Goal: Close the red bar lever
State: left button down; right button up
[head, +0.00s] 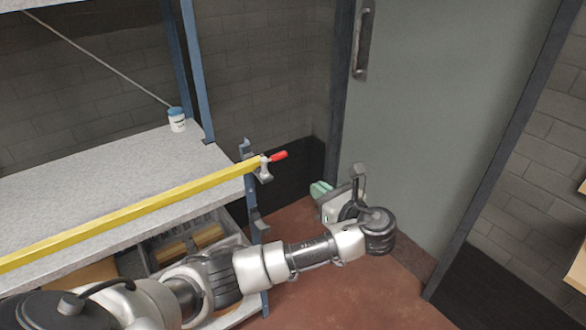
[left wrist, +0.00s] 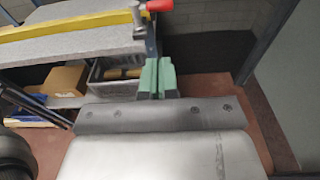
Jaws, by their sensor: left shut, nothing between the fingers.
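The red lever (head: 278,155) sits at the right end of the long yellow bar (head: 130,212), by the shelf's front right post, and points out to the right. In the left wrist view the red lever (left wrist: 160,5) shows at the top edge, partly cut off, above the fingers, with the yellow bar (left wrist: 70,24) running left from it. My left gripper (head: 320,188) has green fingertips and is shut and empty, to the right of the lever, lower in the picture and apart from it. Its fingers (left wrist: 157,78) show together in the left wrist view. My right gripper is not in view.
A grey shelf top (head: 95,172) lies behind the bar, with a small white jar (head: 176,119) on it. A grey crate (left wrist: 108,82) and a cardboard box (left wrist: 66,78) sit below. A grey-green door (head: 440,110) stands at the right. Reddish floor lies beneath my arm.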

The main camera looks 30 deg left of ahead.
pick_arm(q)
jog(key=r+x, duration=0.1)
jog(key=x, duration=1.2)
jog(key=shift+w+a+p, duration=0.25)
jog(key=shift+a+p, duration=0.15)
jog(key=shift+a, duration=0.1)
